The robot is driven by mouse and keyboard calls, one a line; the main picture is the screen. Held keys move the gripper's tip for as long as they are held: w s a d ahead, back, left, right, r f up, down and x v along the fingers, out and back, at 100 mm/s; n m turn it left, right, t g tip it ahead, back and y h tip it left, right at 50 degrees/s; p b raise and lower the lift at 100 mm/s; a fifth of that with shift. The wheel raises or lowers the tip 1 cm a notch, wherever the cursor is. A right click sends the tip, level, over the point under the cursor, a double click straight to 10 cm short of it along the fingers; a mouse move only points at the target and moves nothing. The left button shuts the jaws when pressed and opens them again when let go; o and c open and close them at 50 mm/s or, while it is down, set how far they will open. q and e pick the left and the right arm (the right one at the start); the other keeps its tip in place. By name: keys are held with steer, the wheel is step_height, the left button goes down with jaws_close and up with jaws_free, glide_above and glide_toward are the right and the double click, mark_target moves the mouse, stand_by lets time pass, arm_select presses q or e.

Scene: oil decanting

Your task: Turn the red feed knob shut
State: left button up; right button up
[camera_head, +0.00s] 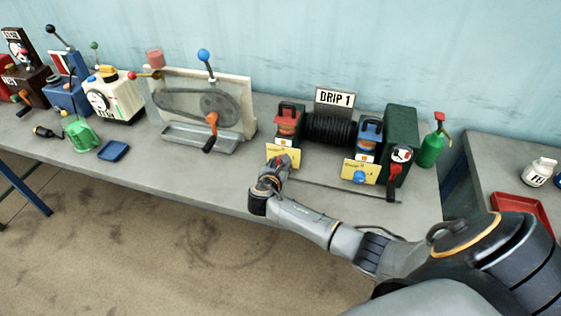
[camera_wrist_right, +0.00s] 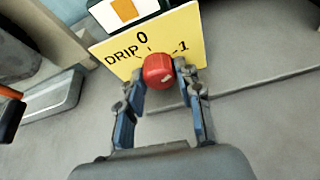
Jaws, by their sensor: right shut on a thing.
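The red feed knob (camera_wrist_right: 160,71) sits at the lower edge of a yellow plate (camera_wrist_right: 183,33) marked DRIP, 0 and 1. In the right wrist view my right gripper (camera_wrist_right: 162,80) has one finger on each side of the knob and is shut on it. A pale mark shows on the knob's face; its exact setting is hard to read. In the head view my right gripper (camera_head: 281,165) reaches the front of the left yellow plate (camera_head: 272,154), below a red-topped oiler (camera_head: 287,124). My left gripper is not in view.
A blue knob (camera_head: 359,177) is on a second yellow plate (camera_head: 367,168) to the right. A thin rod (camera_head: 340,188) lies along the bench front. A crank machine (camera_head: 205,105) stands left, and a green oil can (camera_head: 432,148) right. The bench front between them is mostly clear.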

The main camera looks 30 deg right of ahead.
steer(key=shift+w+r+n+g+h+p, duration=0.1)
steer(key=shift+r+n+g+h+p, duration=0.25)
steer(key=shift+n+p, duration=0.65)
steer(key=shift+f+n+g+h+p, duration=0.2)
steer(key=shift+n+g+h+p, duration=0.15)
steer(key=shift+n+p, duration=0.15)
steer(key=shift+a+f+n+g+h, duration=0.1)
steer(key=shift+n+g+h, duration=0.3)
steer(key=shift+n, duration=0.2)
steer(key=shift+w+f+n+g+h, duration=0.15)
steer(key=shift+n+g+h, duration=0.25)
steer(key=shift+n, duration=0.5)
steer(key=shift+a+n+h+b, duration=0.1)
steer(key=shift+n+h+b, duration=0.6)
steer(key=shift+n, duration=0.6)
steer(key=shift+g, duration=0.3)
steer(key=o, duration=1.2)
steer(key=shift+c, duration=0.2)
